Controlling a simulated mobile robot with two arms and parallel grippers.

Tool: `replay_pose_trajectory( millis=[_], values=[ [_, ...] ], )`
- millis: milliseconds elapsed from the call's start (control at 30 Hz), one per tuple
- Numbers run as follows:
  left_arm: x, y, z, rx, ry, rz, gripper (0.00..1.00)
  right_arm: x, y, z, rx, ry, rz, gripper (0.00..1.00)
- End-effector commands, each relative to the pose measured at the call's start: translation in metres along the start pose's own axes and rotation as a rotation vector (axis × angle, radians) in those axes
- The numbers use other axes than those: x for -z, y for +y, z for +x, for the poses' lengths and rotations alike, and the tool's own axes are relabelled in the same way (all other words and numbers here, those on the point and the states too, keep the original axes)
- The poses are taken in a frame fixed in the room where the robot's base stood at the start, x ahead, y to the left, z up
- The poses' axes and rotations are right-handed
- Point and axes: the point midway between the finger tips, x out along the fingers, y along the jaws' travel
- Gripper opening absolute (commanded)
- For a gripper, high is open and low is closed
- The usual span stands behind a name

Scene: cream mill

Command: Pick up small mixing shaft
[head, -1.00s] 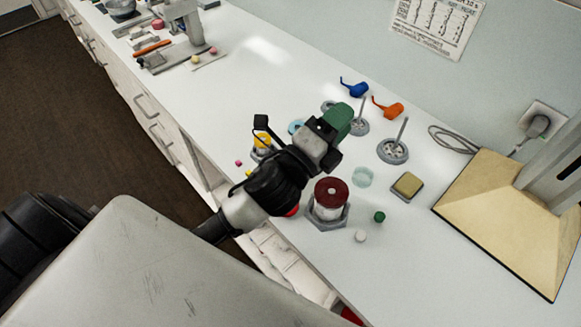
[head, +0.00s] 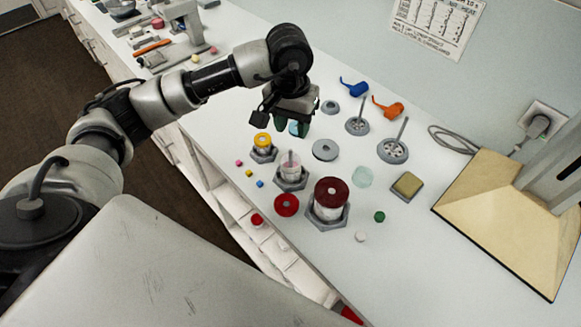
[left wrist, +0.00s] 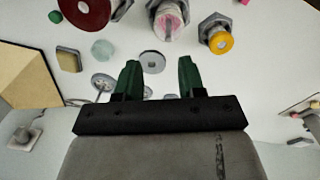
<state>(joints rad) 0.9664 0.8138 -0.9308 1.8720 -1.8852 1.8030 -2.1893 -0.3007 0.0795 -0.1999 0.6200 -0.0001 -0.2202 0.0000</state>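Two mixing shafts, each an upright thin rod on a perforated grey disc, stand toward the back of the counter. The smaller mixing shaft (head: 357,126) is left of the larger mixing shaft (head: 394,150). In the left wrist view the larger shaft's disc (left wrist: 102,82) shows beside a finger, and the smaller one (left wrist: 147,92) is mostly hidden near the gripper. My left gripper (head: 290,127) is over the counter, left of the smaller shaft and apart from it. Its green fingers (left wrist: 158,66) are spread with nothing held. My right gripper is not in view.
A grey disc (head: 325,150) and small grey ring (head: 330,107) lie nearby. Jars with yellow (head: 262,140), pink (head: 290,170) and dark red (head: 332,191) tops stand toward the front edge. Blue (head: 354,88) and orange (head: 388,107) items lie at the back wall.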

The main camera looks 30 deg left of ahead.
Motion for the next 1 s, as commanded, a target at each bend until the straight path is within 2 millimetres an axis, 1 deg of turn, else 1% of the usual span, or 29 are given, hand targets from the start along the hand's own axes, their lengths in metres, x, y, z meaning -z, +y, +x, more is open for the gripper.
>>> replay_pose_trajectory(
  millis=[33, 133, 333, 400, 533, 633, 733, 800, 900, 1000],
  values=[
    [0.002, -0.007, -0.001, 0.032, 0.001, 0.006, 0.40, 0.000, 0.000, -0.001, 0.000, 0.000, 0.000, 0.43],
    [0.002, -0.012, 0.006, 0.056, -0.003, 0.011, 0.40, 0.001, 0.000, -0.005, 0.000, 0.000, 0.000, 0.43],
    [0.002, -0.012, 0.038, 0.053, -0.005, 0.011, 0.40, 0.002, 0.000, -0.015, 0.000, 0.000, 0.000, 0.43],
    [0.002, -0.012, 0.046, 0.051, -0.003, 0.012, 0.40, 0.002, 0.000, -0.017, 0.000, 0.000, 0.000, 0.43],
    [0.003, -0.013, 0.054, 0.051, -0.002, 0.012, 0.40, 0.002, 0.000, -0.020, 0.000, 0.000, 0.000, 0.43],
    [0.004, -0.012, 0.063, 0.051, -0.006, 0.010, 0.40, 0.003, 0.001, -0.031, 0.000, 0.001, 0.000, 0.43],
    [0.006, -0.011, 0.078, 0.049, -0.006, 0.010, 0.40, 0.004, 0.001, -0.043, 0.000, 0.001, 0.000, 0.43],
    [0.006, -0.012, 0.090, 0.049, -0.005, 0.011, 0.40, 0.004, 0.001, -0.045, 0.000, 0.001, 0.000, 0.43],
    [0.007, -0.013, 0.101, 0.050, -0.003, 0.010, 0.40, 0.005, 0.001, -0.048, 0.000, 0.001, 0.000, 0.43],
    [0.007, -0.013, 0.104, 0.049, 0.000, 0.012, 0.40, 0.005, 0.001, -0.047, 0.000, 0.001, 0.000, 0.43]
  ],
)
